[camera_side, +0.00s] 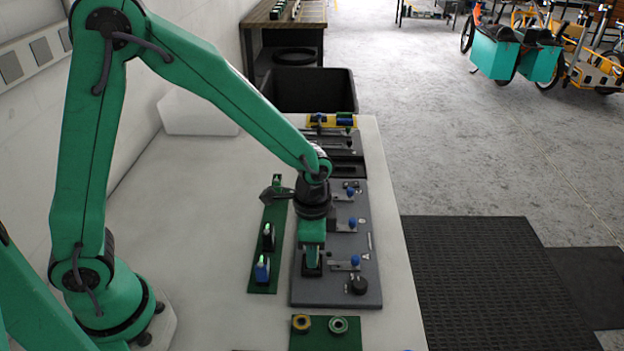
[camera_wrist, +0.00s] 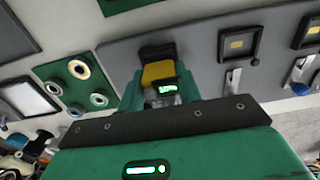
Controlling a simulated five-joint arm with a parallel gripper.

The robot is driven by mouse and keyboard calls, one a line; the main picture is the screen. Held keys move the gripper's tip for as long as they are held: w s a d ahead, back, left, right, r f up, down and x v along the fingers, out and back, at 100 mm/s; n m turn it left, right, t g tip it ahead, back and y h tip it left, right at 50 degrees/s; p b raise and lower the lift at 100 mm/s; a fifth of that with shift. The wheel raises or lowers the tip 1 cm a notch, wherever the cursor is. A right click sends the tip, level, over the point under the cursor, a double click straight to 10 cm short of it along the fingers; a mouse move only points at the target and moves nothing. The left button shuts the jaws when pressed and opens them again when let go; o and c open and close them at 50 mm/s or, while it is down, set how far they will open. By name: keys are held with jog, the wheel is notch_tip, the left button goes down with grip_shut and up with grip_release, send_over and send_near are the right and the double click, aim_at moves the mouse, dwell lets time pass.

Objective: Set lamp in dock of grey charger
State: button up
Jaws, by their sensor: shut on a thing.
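The grey charger (camera_side: 330,292) is a long grey board with black docks and blue-knobbed levers. My gripper (camera_side: 312,263) points down over the dock at its near end. In the wrist view my gripper (camera_wrist: 163,98) is shut on the lamp (camera_wrist: 167,88), of which a small part with a green lit mark shows. Just beyond it is that black dock with a yellow inside (camera_wrist: 160,72). The jaws hide most of the lamp, and I cannot tell whether it is seated in the dock or just above it.
A green strip (camera_side: 257,285) left of the charger holds several small upright units, one blue (camera_side: 262,268). A green plate (camera_side: 325,343) with two rings lies in front. A black charger board (camera_side: 345,168) and a yellow tray (camera_side: 320,119) are behind. The white table is clear at left.

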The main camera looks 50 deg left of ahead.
jog(key=shift+f, duration=0.7)
dwell(0.6)
jog(key=o, duration=1.1)
jog(key=shift+r, duration=0.1)
jog(key=shift+r, duration=3.85)
